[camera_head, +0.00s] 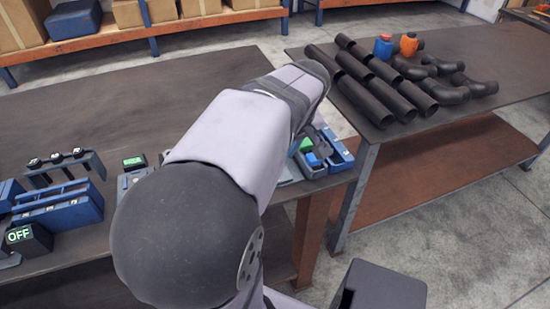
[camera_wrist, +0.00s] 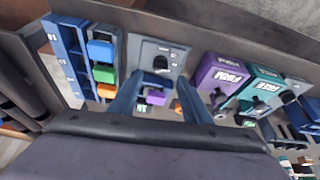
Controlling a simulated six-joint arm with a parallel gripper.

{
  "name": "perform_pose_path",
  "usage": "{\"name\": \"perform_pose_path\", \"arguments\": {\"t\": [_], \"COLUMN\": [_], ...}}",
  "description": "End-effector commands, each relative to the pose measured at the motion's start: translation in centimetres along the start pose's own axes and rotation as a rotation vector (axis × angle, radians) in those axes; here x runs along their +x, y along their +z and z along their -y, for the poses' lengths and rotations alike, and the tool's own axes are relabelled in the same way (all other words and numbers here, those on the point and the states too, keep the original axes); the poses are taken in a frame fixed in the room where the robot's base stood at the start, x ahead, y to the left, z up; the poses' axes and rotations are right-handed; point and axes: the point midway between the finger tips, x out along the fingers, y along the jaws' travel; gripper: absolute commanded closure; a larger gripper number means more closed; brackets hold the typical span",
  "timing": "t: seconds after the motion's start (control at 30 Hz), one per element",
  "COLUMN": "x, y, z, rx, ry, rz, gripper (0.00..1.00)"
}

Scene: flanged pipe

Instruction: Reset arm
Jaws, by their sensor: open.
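My gripper (camera_wrist: 158,90) shows in the wrist view as two blue fingers, spread apart with nothing between them. It hangs above the workbench, pointing at a grey box with a black knob (camera_wrist: 157,58). I cannot tell how far above the box it is. In the head view my own arm reaches from the bottom centre toward the bench's right end and hides the gripper.
A purple box (camera_wrist: 221,72) and a teal box (camera_wrist: 262,88) stand right of the knob box. Black pipes (camera_head: 372,82) lie on the other table. The left bench's rear is clear.

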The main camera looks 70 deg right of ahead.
Motion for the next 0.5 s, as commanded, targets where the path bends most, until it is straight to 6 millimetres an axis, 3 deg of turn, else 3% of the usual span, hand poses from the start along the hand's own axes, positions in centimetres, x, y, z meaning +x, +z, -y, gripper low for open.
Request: {"name": "perform_pose_path", "arguments": {"t": [0.2,0.5], "x": [-1.6,-1.8], "y": [0.0,0.0], "z": [0.0,0.0], "rx": [0.0,0.0], "ry": [0.001,0.0], "rz": [0.0,0.0], "gripper": [0.56,0.56]}}
